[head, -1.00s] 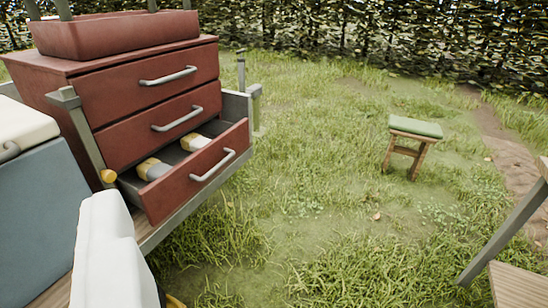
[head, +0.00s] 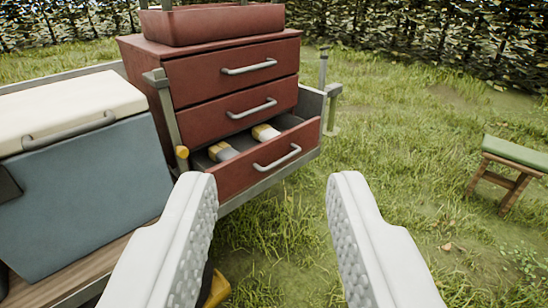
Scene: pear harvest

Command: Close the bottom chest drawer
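The red chest (head: 221,92) stands on a cart bed at the upper left of the middle. Its bottom drawer (head: 264,170) is pulled out, with a grey bar handle (head: 277,157) on its front. Rolled yellow-and-grey items (head: 222,151) lie inside the drawer. The two drawers above are shut. My gripper (head: 273,185) is open and empty, its white fingers wide apart in the foreground. The left finger overlaps the drawer's lower left corner in the picture; I cannot tell the distance, and no contact is clear.
A blue cooler with a cream lid (head: 70,110) stands on the cart left of the chest. A grey post (head: 165,110) rises by the chest's front left corner. A red tray (head: 212,22) sits on top. A green-topped stool (head: 515,152) stands at right. Grass between is free.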

